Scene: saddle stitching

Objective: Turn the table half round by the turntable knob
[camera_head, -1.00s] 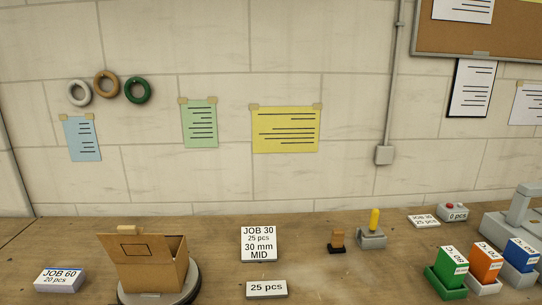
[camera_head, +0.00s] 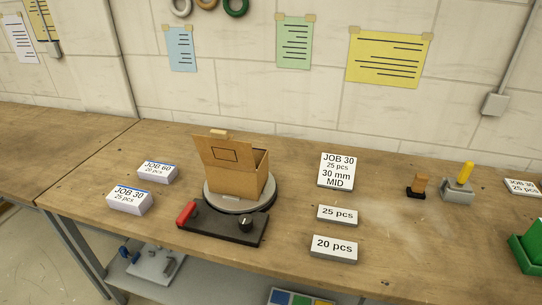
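The turntable (camera_head: 262,205) is a round grey disc towards the left of the wooden bench. An open cardboard box (camera_head: 240,180) stands on it, its lid flap raised on the left side. In front of the disc is a dark base plate (camera_head: 210,226) with a red handle (camera_head: 186,214) at its left end and a black knob (camera_head: 245,222) at its right. I cannot tell for sure which of these is the turntable knob. Neither of my grippers shows in the head view.
JOB 60 (camera_head: 157,172) and JOB 30 (camera_head: 129,199) blocks lie left of the turntable. A JOB 30 sign (camera_head: 337,171) and two count blocks, 25 pcs (camera_head: 337,215) and 20 pcs (camera_head: 334,249), stand to its right. A yellow-handled tool (camera_head: 459,184) stands farther right.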

